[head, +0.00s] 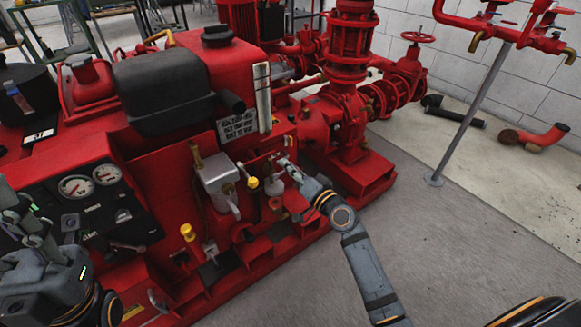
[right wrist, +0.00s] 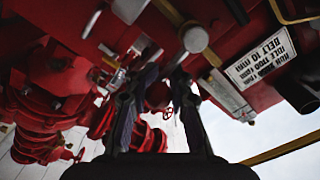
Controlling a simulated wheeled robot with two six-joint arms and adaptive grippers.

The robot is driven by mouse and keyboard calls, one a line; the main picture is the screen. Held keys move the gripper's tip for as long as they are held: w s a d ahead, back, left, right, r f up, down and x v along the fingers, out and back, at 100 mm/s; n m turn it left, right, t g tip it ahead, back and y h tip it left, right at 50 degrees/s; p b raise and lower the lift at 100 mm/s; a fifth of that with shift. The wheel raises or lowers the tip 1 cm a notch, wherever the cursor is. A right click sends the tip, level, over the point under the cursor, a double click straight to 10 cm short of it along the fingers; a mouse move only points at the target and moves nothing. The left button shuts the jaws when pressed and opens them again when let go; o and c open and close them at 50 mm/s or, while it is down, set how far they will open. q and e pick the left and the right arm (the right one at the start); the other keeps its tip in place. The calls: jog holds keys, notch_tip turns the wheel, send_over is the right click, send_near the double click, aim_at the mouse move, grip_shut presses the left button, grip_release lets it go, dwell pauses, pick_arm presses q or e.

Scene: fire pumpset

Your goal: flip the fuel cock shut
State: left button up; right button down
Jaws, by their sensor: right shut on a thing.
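My right gripper (head: 288,166) reaches in from the lower right to the side of the red engine, at the small fuel cock (head: 279,160). Its fingers are shut on the cock's small lever; the fingers hide most of it in the head view. In the right wrist view, the two dark fingers of the gripper (right wrist: 164,75) point up at the red engine side, and the contact at their tips is dark and hard to make out. My left gripper (head: 22,212) is at the left edge of the head view, away from the cock; its finger opening is unclear.
A gauge panel (head: 95,200) is at left. A red pump (head: 345,110) stands behind.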

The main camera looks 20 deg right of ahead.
jog(key=shift+f+m, duration=0.5)
jog(key=shift+m, duration=0.3)
jog(key=c, duration=1.4)
grip_release()
jog(key=shift+d+f, duration=0.1)
jog(key=shift+s, duration=0.1)
jog(key=v, duration=1.1)
jog(key=shift+s+d, duration=0.15)
jog(key=shift+s, duration=0.25)
